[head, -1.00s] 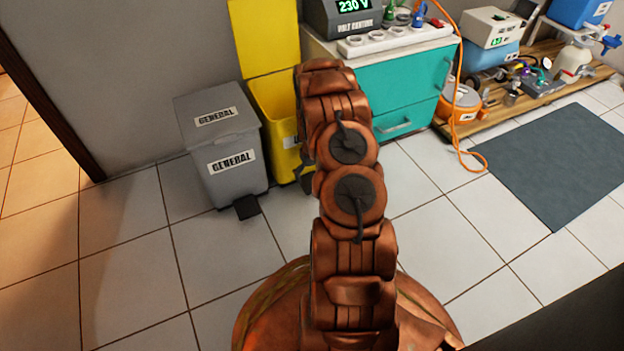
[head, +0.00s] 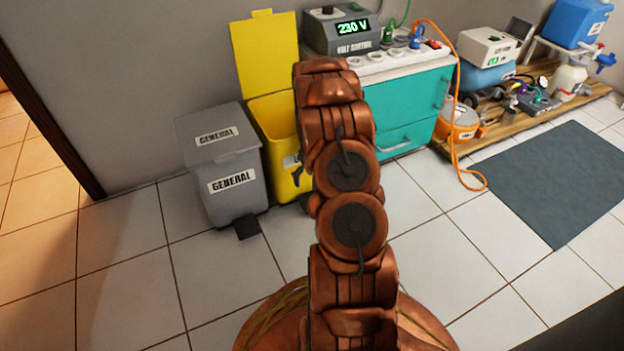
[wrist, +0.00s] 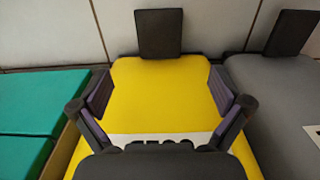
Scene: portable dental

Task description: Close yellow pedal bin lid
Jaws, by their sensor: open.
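The yellow pedal bin (head: 272,118) stands against the wall between the grey bin and the teal cabinet. Its lid (head: 264,55) is open and stands upright at the back. My arm hides the bin's right side and most of my gripper in the head view. In the wrist view, the bin's yellow front (wrist: 160,105) fills the middle, with a partly hidden white label and a black pedal (wrist: 159,33) at the top. My gripper (wrist: 163,90) is open and empty, its two fingers spread in front of that yellow face. I cannot tell whether they touch it.
A grey bin (head: 222,165) with a closed lid, marked GENERAL, stands just left of the yellow one. The teal cabinet (head: 405,105) stands to the right, with an orange cable (head: 455,150) hanging beside it. The tiled floor in front is clear.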

